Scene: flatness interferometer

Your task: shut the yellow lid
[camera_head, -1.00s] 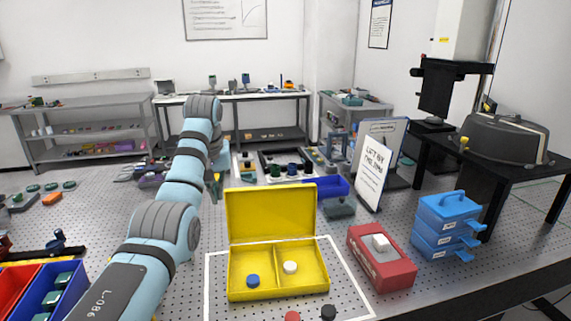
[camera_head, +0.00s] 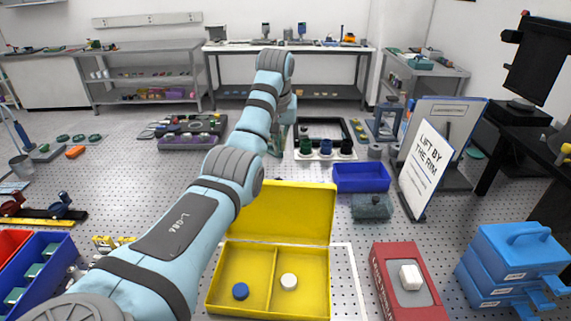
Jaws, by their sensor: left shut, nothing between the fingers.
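The yellow lid (camera_head: 292,209) stands open, roughly upright, at the back edge of the yellow box (camera_head: 268,317). The box has two compartments. A blue round piece (camera_head: 240,291) lies in the left one and a white round piece (camera_head: 289,282) in the right one. My left arm reaches across the left part of the lid and hides some of it. My left gripper (camera_head: 276,148) is beyond the lid, above its top edge in the picture, shut and empty. It is small and partly hidden by the arm. My right gripper is not in view.
A red case with a white block (camera_head: 410,277) and blue stacked drawers (camera_head: 515,262) stand right of the box. A blue bin (camera_head: 361,178) and a sign (camera_head: 427,168) stand behind. A blue crate (camera_head: 54,250) is at left. Bare perforated table shows left of my arm.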

